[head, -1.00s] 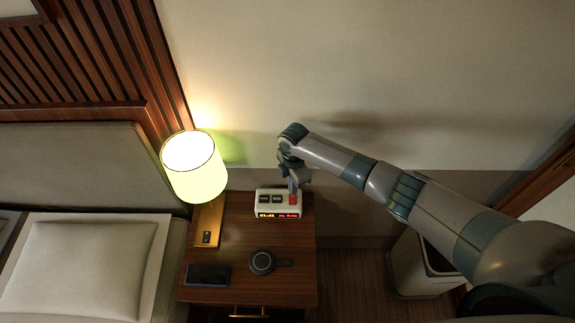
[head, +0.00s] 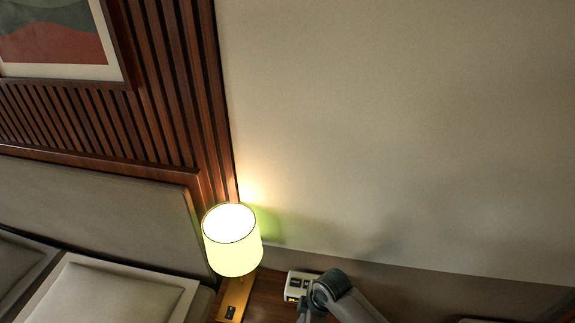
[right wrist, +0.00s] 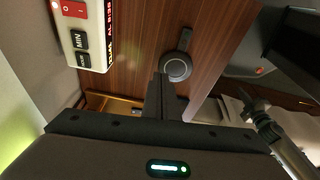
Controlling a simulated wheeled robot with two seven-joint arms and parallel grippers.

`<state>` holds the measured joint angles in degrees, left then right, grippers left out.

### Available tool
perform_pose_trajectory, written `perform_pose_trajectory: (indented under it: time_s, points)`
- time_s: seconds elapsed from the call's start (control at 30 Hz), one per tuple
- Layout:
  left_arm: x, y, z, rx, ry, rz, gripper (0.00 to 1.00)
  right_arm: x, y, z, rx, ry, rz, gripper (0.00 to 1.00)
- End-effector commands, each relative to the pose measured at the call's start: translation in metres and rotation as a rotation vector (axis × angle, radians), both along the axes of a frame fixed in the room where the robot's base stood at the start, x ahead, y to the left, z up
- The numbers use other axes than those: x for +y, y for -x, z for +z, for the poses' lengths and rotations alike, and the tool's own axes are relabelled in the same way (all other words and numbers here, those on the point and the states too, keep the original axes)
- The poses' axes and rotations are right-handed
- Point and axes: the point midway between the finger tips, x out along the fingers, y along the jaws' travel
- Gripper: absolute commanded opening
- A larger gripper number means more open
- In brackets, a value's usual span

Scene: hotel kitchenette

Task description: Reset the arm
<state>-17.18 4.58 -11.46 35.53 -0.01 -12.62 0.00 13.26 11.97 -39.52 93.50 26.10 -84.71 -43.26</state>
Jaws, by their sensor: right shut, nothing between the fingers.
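My right arm (head: 343,297) shows at the bottom edge of the head view, with its wrist in front of the right part of the white alarm clock (head: 297,279). In the right wrist view my right gripper (right wrist: 160,80) is shut and empty, its fingers together above the wooden nightstand (right wrist: 150,45). The clock (right wrist: 98,45) is at the upper left there, apart from the fingers, with black buttons, a red switch and a lit display.
A lit lamp (head: 232,242) stands left of the clock on the nightstand. A round dark device (right wrist: 176,68) lies on the nightstand, close to the fingers in the wrist picture. The bed's pillow (head: 105,295) is at the lower left.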

Motion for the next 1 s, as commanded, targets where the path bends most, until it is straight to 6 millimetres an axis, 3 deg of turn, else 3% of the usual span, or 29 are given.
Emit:
perform_pose_trajectory:
  time_s: [0.03,0.27,0.47,0.6,1.0]
  points:
    - [0.000,0.000,0.000,0.000,0.000,0.000,0.00,0.001,0.015,0.002,0.005,-0.021,-0.054,0.00]
    - [0.000,0.000,0.000,0.000,0.000,0.000,0.00,-0.016,0.062,0.020,0.012,-0.081,-0.339,0.00]
    - [0.000,0.000,0.000,0.000,0.000,0.000,0.00,-0.052,0.103,0.039,0.013,-0.103,-0.614,0.00]
    - [0.000,0.000,0.000,0.000,0.000,0.000,0.00,-0.086,0.133,0.055,0.007,-0.100,-0.811,0.00]
    - [0.000,0.000,0.000,0.000,0.000,0.000,0.00,-0.150,0.185,0.088,-0.025,-0.070,-1.132,0.00]
